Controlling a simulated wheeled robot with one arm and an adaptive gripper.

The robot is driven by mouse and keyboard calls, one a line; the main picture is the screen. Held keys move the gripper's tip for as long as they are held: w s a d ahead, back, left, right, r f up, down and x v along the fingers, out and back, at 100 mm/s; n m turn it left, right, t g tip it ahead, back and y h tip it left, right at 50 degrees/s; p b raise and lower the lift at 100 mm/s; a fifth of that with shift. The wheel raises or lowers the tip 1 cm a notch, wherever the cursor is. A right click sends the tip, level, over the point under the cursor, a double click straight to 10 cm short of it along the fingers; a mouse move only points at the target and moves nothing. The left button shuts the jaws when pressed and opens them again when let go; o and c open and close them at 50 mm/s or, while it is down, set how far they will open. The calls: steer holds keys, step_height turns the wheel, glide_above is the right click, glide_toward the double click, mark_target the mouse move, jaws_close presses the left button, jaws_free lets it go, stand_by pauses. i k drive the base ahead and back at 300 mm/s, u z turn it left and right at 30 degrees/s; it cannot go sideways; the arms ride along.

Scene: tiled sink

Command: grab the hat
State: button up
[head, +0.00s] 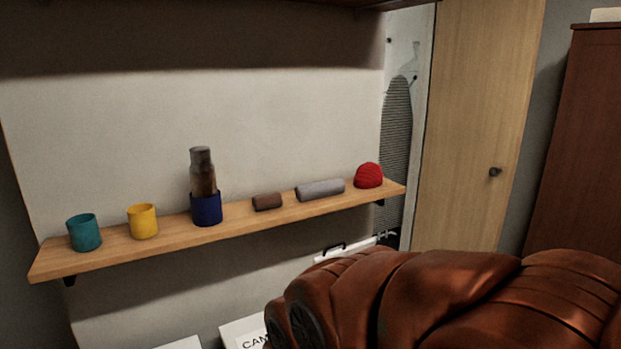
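The hat (369,175) is a small red, dome-shaped knit cap. It sits on the right end of a long wooden wall shelf (170,240), in the head view. It is right of a grey rolled item (321,189), with a small gap between them. Nothing covers the hat. My gripper is not seen in this view.
Along the shelf stand a teal cup (84,233), a yellow cup (143,221), a blue cup (206,209) holding a dark bottle (202,170), and a brown roll (267,202). A large glossy red-brown shape (450,300), unclear what, fills the lower right. A wooden door (475,120) is behind.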

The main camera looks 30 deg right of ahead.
mark_target(369, 176)
steer(key=u, duration=3.15)
steer(key=k, duration=2.9)
steer(key=z, duration=1.4)
